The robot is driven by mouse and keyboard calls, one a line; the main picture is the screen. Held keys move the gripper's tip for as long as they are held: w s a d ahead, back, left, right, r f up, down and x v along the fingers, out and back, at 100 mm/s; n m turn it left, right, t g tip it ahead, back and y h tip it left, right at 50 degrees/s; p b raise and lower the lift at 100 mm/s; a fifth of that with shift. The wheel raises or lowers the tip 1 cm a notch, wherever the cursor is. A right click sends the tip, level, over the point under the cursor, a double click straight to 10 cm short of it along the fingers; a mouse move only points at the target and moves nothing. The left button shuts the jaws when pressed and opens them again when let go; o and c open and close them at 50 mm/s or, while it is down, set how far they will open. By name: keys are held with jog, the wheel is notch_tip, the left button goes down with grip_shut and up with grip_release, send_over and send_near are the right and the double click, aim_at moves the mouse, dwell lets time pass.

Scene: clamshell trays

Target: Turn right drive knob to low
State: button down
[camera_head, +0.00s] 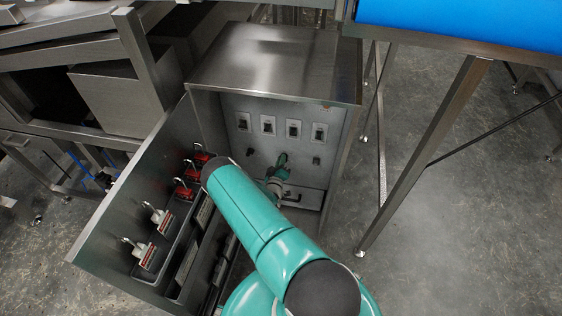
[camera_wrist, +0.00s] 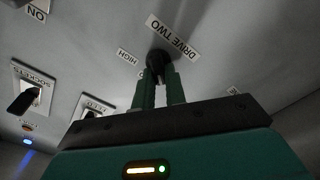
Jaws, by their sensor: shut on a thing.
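A black knob (camera_wrist: 159,57) sits on the grey panel under the label DRIVE TWO (camera_wrist: 174,37) in the wrist view. A HIGH label (camera_wrist: 127,57) is to its left; a smaller label (camera_wrist: 232,91) to its lower right is unreadable. My gripper (camera_wrist: 161,74) has both green fingers closed against the knob's two sides. The fingers hide part of the knob, and its pointing direction cannot be told. In the head view my gripper (camera_head: 281,161) reaches the cabinet's back panel (camera_head: 262,148), between two small dark fittings (camera_head: 251,152) (camera_head: 316,160); the held knob is hidden there.
Several switches (camera_head: 268,125) line the panel above my gripper. The open cabinet door (camera_head: 110,235) on the left carries red and white padlocked tags. A low ledge (camera_head: 308,197) is below my gripper.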

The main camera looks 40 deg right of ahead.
dwell(0.3)
jog(key=c, duration=1.4)
grip_release()
jog(key=shift+c, duration=0.2)
jog(key=shift+a, duration=0.1)
jog(key=v, duration=1.3)
jog(key=shift+s+a, duration=0.2)
jog(key=shift+a, duration=0.05)
